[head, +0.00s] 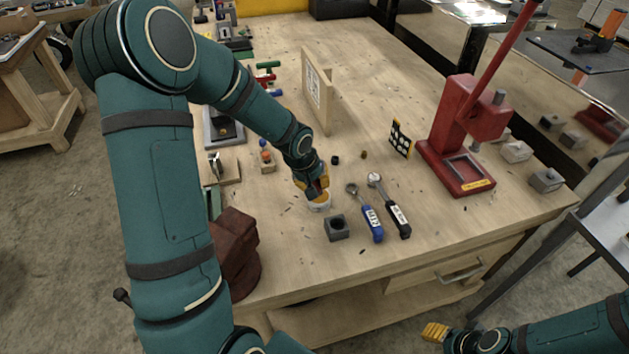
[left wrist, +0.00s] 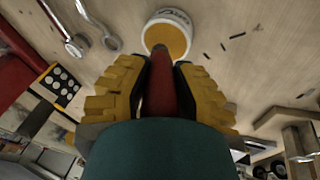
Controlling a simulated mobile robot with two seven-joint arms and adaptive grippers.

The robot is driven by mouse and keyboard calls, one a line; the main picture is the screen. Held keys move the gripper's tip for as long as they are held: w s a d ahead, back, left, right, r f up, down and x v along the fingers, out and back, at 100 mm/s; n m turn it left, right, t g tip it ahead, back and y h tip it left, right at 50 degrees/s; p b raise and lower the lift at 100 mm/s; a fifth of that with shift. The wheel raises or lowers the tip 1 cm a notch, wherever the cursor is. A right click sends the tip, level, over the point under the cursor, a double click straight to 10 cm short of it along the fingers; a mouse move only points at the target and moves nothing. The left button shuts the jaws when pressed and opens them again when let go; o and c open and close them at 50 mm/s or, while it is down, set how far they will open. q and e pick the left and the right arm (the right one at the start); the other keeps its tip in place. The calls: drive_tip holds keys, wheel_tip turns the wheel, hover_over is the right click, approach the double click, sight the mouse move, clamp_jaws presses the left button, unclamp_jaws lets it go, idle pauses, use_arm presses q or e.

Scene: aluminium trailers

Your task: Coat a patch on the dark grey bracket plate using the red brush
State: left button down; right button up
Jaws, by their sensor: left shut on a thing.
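My left gripper (head: 317,190) is low over the bench, right at a small white tub (head: 321,205). In the left wrist view its yellow fingers are shut on the red brush (left wrist: 161,92). The brush points toward the tub (left wrist: 168,14), which holds orange-yellow stuff. The bristles are hidden, so I cannot tell whether they touch it. A dark plate in a grey frame (head: 222,130) lies at the left of the bench; I cannot tell surely whether it is the bracket plate. My right gripper (head: 435,332) is at the lower right, away from the bench top.
A dark grey block with a hole (head: 336,228) stands just in front of the tub. A red press (head: 465,140) stands at the right, an upright wooden board (head: 318,92) behind. A red-brown vise (head: 238,250) is at the front left.

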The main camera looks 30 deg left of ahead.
use_arm(q)
drive_tip(key=shift+s+f+b, duration=0.1)
drive_tip(key=shift+f+b, duration=0.55)
drive_tip(key=shift+b, duration=0.15)
idle(2.1)
drive_tip(key=shift+r+p, duration=2.35)
drive_tip(key=shift+r, duration=1.2)
